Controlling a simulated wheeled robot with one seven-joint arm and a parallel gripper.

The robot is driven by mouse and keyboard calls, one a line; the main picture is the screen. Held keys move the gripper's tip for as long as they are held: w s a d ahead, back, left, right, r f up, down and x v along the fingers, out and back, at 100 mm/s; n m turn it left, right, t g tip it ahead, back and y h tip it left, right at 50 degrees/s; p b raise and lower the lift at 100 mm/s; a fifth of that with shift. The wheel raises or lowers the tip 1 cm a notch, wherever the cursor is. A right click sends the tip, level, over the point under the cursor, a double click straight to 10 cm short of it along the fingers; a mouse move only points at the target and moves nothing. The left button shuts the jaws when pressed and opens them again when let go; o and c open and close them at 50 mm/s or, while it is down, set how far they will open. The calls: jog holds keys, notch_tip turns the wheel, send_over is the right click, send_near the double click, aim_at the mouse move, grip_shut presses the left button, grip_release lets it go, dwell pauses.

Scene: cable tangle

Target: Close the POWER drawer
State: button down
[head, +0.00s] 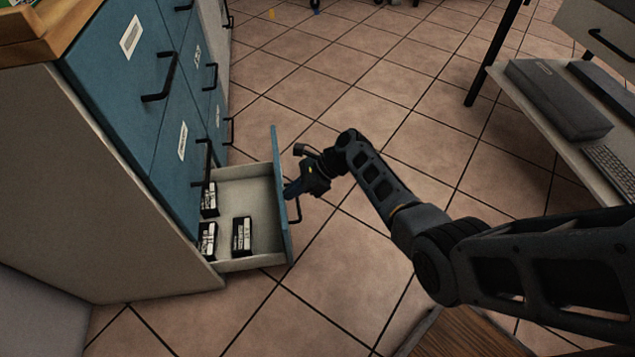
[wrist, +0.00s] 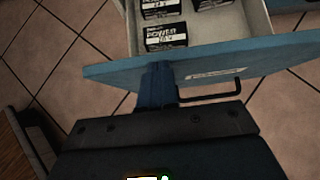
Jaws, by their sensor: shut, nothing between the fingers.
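The open drawer (head: 255,180) is the lowest one in the blue-fronted cabinet and is pulled out to the right. It holds black and white boxes (head: 241,236); in the wrist view a box (wrist: 166,37) reads POWER. The drawer's blue front (wrist: 120,72) carries a white label too small to read and a black handle (wrist: 215,90). My gripper (head: 295,188) is shut and empty at the outer side of the drawer front. In the wrist view its fingers (wrist: 158,82) meet the front beside the handle; whether they touch is unclear.
The cabinet (head: 120,90) has several other drawers, which look shut, with black handles sticking out. A desk (head: 540,125) with a dark box and keyboard stands at the right. A wooden surface (head: 455,335) is at the bottom.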

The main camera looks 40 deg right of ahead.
jog(key=w+a+b, duration=0.1)
jog(key=w+a, duration=0.9)
jog(key=a, duration=0.4)
jog(key=shift+a, duration=0.3)
jog(key=shift+s, duration=0.1)
